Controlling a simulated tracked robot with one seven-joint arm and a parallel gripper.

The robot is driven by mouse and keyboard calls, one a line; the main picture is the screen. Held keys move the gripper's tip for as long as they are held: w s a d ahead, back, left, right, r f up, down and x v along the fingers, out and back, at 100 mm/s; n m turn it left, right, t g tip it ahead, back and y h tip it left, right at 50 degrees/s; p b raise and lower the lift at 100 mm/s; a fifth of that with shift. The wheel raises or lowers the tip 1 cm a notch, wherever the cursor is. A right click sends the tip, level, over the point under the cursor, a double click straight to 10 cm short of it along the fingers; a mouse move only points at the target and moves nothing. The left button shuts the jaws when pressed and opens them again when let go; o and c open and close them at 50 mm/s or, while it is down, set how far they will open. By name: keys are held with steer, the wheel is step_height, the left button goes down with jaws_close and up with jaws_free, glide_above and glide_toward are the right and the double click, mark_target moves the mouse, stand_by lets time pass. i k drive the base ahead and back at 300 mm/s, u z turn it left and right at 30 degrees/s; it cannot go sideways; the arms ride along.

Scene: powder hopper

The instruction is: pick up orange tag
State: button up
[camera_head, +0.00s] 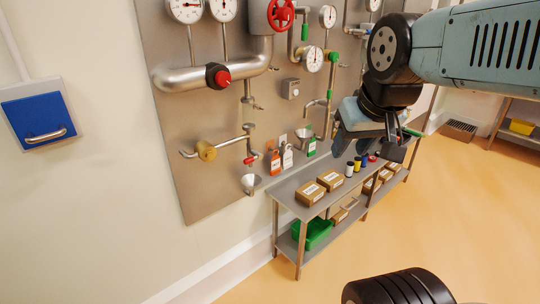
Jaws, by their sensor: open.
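The orange tag (275,163) hangs upright against the metal panel, just above the back of the table.
The metal table (284,187) carries brown boxes (310,193) and small bottles. A green bin (313,233) sits on its lower shelf. The orange floor in front is clear.

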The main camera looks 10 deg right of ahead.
mark_target(276, 161)
steer(key=i, duration=0.15)
steer(key=k, duration=0.5)
steer(key=u, duration=0.4)
steer(key=i, duration=1.25)
steer(key=z, duration=0.05)
